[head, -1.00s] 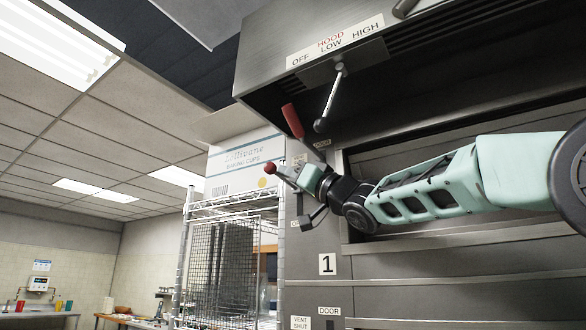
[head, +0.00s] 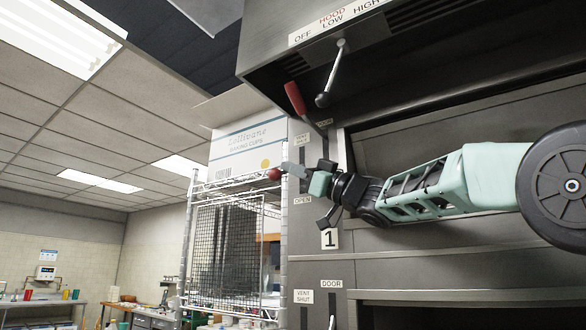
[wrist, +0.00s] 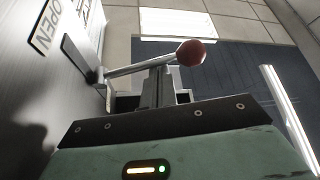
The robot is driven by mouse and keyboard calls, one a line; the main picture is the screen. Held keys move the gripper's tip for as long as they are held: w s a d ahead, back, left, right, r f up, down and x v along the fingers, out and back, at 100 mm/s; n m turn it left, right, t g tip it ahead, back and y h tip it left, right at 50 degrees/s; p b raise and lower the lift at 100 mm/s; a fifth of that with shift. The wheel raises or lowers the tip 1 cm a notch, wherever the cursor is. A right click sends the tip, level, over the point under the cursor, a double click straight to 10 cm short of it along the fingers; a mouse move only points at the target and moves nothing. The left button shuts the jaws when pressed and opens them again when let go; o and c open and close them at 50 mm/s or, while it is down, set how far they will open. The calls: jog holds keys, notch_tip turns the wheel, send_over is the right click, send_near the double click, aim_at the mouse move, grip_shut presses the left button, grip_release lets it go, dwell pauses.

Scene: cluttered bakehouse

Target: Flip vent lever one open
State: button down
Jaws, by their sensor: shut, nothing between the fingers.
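The vent lever for oven one has a metal rod and a red ball knob (head: 275,174). It sticks out from the oven's left panel, between a VENT SHUT label (head: 301,138) above and an OPEN label (head: 303,201) below. In the wrist view the lever's red knob (wrist: 191,53) and rod cross just beyond my fingertips, with the OPEN label (wrist: 45,27) near its base. My gripper (wrist: 156,75) is shut and empty, with its fingertips at the rod; they appear to touch it, though exact contact is unclear. In the head view my gripper (head: 300,175) partly hides the rod.
A red-handled lever (head: 295,98) and the hood lever (head: 331,75) hang above my gripper. A wire rack (head: 230,245) with a baking cups box (head: 246,143) stands just left. Below are second VENT SHUT (head: 304,297) and DOOR (head: 331,284) labels.

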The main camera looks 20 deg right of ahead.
dwell(0.5)
notch_tip(320, 180, up, 10)
jog(key=p, duration=0.1)
dwell(0.4)
dwell(0.6)
